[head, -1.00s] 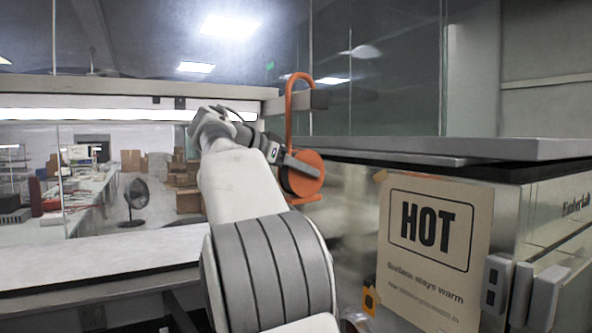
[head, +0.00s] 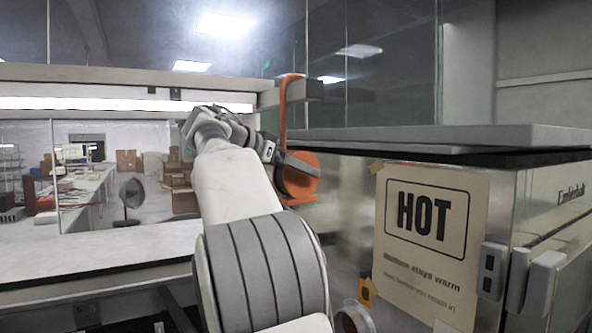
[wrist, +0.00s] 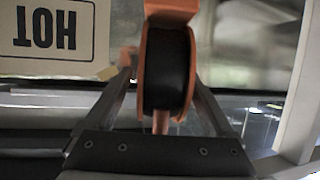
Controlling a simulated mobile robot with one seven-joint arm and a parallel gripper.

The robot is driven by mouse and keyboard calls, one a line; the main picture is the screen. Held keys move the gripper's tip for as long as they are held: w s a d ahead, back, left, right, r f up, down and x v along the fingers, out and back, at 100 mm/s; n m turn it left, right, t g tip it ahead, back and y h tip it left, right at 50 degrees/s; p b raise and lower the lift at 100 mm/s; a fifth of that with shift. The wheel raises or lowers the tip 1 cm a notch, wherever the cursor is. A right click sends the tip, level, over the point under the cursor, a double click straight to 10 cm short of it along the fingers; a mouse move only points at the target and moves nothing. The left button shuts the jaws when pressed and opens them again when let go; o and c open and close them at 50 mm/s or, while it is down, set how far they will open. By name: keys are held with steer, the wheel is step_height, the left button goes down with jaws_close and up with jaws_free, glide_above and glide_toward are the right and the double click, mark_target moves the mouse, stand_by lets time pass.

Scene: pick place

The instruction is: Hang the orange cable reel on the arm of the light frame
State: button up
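The orange cable reel (head: 298,187) hangs below a tall orange hook, with a dark wound core seen in the wrist view (wrist: 166,75). The hook's bend is at the short arm (head: 312,90) of the light frame (head: 130,76), its top close above the arm and its shank in front. I cannot tell whether the hook bears on the arm. My gripper (wrist: 163,78) has one finger on each side of the reel and appears shut on it. In the head view, a grey finger crosses the reel's face. The hook's far side is hidden.
A steel oven-like box (head: 450,150) with a HOT sign (head: 425,225) stands close to the right of the reel. A pale shelf (head: 100,255) runs along the left under the lit frame. A glass panel (head: 395,75) is behind.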

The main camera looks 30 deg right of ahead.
steer(key=shift+f, duration=0.1)
steer(key=shift+a, duration=0.3)
steer(key=v, duration=1.7)
steer(key=s+d+f+n+t+y, duration=0.25)
steer(key=s+f+n+y, duration=0.4)
steer(key=f+n, duration=0.4)
steer(key=s+a+f+n+y+b, duration=0.1)
steer(key=s+a+f, duration=0.3)
steer(key=f, duration=0.5)
steer(key=s+a+f+n+t+y, duration=0.1)
steer(key=s+a+f+n+y, duration=0.2)
steer(key=s+f, duration=0.6)
steer(key=s+a+f+n+y+b, duration=0.1)
steer(key=s+a+f+n+y, duration=0.1)
steer(key=s+f, duration=0.5)
step_height(320, 180, down, 3)
steer(key=a+y, duration=0.1)
steer(key=a, duration=0.1)
steer(key=shift+a+b, duration=0.3)
steer(key=shift+a, duration=0.1)
steer(key=shift+w, duration=0.1)
